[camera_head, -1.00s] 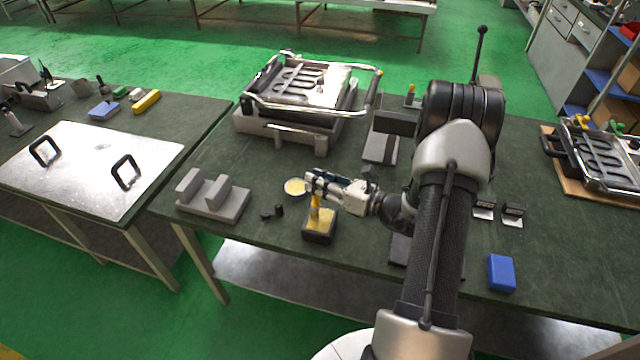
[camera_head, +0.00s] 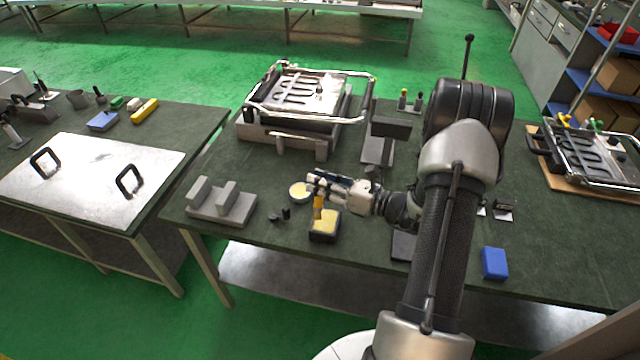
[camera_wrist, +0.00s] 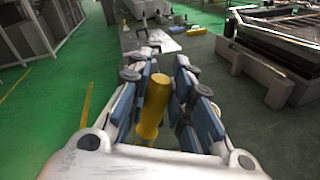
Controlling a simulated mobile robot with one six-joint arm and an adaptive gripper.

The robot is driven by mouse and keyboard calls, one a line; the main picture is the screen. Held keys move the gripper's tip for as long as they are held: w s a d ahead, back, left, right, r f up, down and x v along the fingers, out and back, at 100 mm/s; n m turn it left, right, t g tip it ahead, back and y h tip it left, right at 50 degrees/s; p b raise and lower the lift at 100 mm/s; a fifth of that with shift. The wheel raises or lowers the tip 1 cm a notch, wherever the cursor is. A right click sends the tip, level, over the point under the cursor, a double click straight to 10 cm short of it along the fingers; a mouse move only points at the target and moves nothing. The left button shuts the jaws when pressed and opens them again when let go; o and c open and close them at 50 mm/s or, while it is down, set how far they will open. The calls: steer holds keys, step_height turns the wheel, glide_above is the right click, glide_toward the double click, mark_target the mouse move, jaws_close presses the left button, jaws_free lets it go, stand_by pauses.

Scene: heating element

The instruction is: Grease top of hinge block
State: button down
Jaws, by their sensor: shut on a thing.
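My gripper (camera_head: 316,185) is shut on a yellow-handled tool (camera_head: 318,203), held upright. The yellow handle (camera_wrist: 153,106) shows between the fingers in the wrist view. The tool's lower end is at a small black holder with a yellow top (camera_head: 325,231); I cannot tell whether it touches. A round tin with yellow content (camera_head: 300,191) stands just behind and left of the gripper. A grey block with two uprights (camera_head: 222,204) stands at the table's left; I cannot tell if it is the hinge block.
A metal-framed heating unit (camera_head: 296,100) stands at the back. A dark block on a grey stand (camera_head: 390,127) is right of it. Small dark parts (camera_head: 281,214) lie by the holder. A blue box (camera_head: 495,263) is at the front right. The left table carries a metal plate (camera_head: 92,172).

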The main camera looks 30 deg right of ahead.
steer(key=shift+r+p, duration=0.75)
steer(key=shift+r, duration=0.55)
